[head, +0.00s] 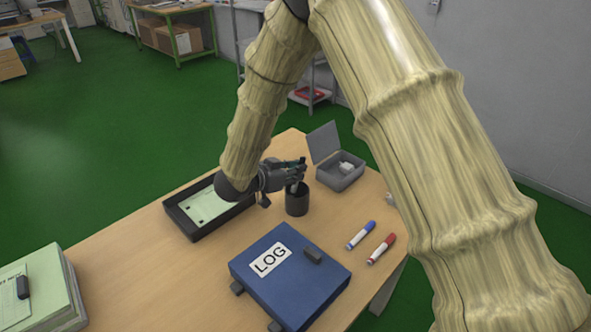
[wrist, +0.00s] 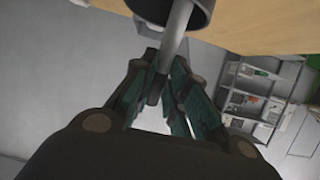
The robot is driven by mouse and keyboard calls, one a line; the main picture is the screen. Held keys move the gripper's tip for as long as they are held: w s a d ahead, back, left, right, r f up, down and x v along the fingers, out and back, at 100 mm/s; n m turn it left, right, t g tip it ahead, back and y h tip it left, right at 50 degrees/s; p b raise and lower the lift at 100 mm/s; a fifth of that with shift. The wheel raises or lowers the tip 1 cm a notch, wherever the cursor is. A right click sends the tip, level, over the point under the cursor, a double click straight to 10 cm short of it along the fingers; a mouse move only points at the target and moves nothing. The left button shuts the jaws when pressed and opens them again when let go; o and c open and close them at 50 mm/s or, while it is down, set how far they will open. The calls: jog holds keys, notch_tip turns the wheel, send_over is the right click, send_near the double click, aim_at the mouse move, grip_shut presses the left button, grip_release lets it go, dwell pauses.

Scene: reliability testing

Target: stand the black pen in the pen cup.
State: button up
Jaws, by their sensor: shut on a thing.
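The black pen (wrist: 176,45) looks dark grey in the light. My gripper (wrist: 168,78) is shut on it, near one end. From the fingers the pen runs up the wrist picture to the mouth of the dark pen cup (wrist: 201,14), and its far end appears to be inside the rim. In the head view my gripper (head: 297,170) is just above the pen cup (head: 297,203), which stands upright on the table. A short grey piece of the pen shows between fingers and cup. How deep the pen reaches is hidden.
A black tray (head: 190,227) with pale green paper lies left of the cup. An open grey box (head: 340,180) stands behind right. A blue LOG binder (head: 290,285) lies in front, with blue (head: 361,235) and red (head: 381,249) markers to its right. Stacked green papers (head: 40,290) lie front left.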

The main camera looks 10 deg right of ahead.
jog(key=o, duration=0.9)
jog(key=shift+c, duration=0.2)
jog(key=v, duration=1.2)
